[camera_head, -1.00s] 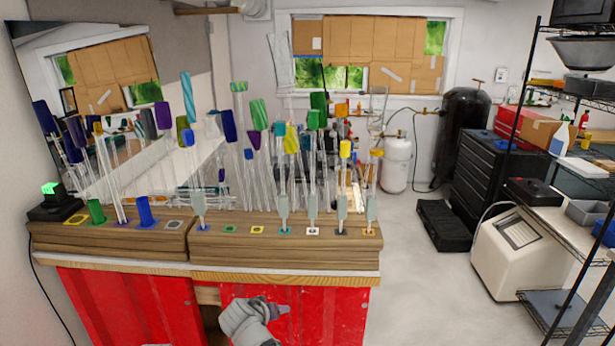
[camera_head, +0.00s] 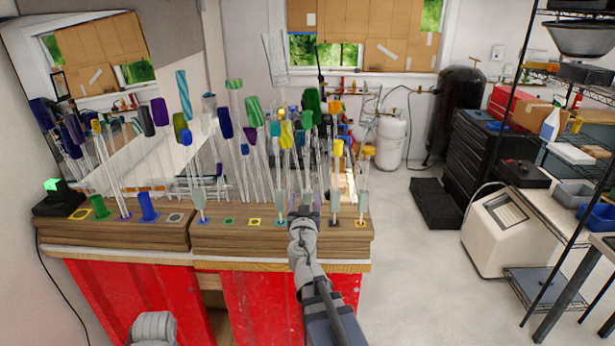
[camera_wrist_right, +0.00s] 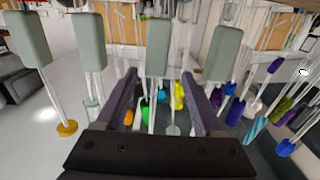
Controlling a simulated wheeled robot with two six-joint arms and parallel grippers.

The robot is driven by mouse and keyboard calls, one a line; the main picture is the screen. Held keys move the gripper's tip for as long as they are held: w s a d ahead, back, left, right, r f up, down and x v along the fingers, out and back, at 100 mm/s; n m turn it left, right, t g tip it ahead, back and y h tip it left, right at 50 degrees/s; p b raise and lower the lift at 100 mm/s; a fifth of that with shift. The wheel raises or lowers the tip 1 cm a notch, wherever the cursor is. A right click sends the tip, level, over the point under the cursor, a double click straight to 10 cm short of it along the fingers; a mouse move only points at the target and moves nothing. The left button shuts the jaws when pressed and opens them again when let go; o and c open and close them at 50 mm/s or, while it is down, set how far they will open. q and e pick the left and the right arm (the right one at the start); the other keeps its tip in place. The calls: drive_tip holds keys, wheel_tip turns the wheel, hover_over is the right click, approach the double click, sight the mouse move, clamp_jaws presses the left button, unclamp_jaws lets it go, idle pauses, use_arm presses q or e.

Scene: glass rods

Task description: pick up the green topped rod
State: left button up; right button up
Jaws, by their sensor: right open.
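A glass rod with a green top (camera_head: 306,118) stands upright on the wooden bench, with a taller, darker green top (camera_head: 313,99) just behind it. Other green tops stand further left. My right gripper (camera_head: 303,212) is at the bench's front edge, low at the foot of this rod. In the right wrist view the open jaws (camera_wrist_right: 158,88) point into the rods, and a grey-green block (camera_wrist_right: 158,46) on a rod shows between and above the fingers. I cannot tell whether either finger touches glass. My left gripper is not in view.
Rods with grey-green blocks stand close on both sides, one with a yellow top (camera_head: 338,148). Many tall rods crowd behind. The wooden bench (camera_head: 230,243) has red doors below. Floor to the right is open, with shelving (camera_head: 530,210) beyond.

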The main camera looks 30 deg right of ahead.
sight(308, 189)
drive_tip(key=shift+x, duration=1.25)
drive_tip(key=shift+d+f+b+x, duration=0.1)
drive_tip(key=shift+f+b+x, duration=0.1)
drive_tip(key=shift+x, duration=0.65)
drive_tip(key=shift+d+f+b+x, duration=0.1)
drive_tip(key=shift+f+b+x, duration=0.05)
drive_tip(key=shift+x, duration=0.75)
drive_tip(key=shift+d+f+b+x, duration=0.1)
drive_tip(key=shift+f+b+x, duration=0.1)
drive_tip(key=shift+x, duration=0.65)
drive_tip(key=shift+s, duration=0.3)
drive_tip(key=shift+c, duration=0.5)
clamp_jaws()
